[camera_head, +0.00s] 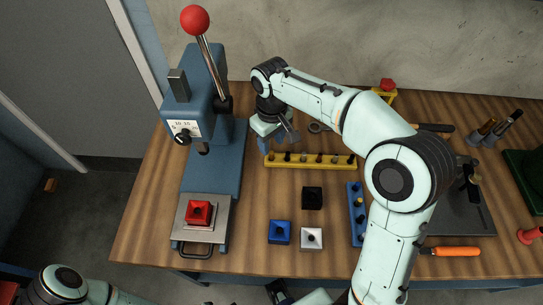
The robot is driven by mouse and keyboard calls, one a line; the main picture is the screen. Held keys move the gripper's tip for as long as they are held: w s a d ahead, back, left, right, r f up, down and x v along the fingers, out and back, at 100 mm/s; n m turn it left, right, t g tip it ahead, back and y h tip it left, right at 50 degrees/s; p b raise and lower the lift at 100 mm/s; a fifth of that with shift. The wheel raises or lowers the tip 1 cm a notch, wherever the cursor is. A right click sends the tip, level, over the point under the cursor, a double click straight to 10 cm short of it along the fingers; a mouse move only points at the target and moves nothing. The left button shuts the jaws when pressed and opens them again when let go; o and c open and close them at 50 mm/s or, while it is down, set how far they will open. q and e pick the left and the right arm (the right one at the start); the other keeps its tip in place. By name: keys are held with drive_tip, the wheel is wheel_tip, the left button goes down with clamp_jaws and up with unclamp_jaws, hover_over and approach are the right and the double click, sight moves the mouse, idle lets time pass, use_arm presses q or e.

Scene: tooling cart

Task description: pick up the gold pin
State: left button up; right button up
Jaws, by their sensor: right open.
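A small gold-coloured pin (359,203) appears to stand in the blue rack (351,226) on the table, among darker pins. The yellow rack (345,161) holds a row of pins, mostly dark; their exact colours are too small to tell. My right gripper (283,141) is open, just behind the left end of the yellow rack. It is apart from the blue rack, and I see nothing held in it.
A blue press (226,160) with a red-knobbed lever stands at left, a red block (199,213) on its plate. Black (312,197), blue (279,232) and white (311,238) blocks sit in front of the yellow rack. An orange-handled tool (456,251) lies at right.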

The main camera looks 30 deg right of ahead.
sight(271, 152)
drive_tip(key=f, duration=0.4)
drive_tip(key=shift+w+d+f, duration=0.1)
drive_tip(key=shift+w+f, duration=0.1)
drive_tip(key=shift+f, duration=0.15)
clamp_jaws()
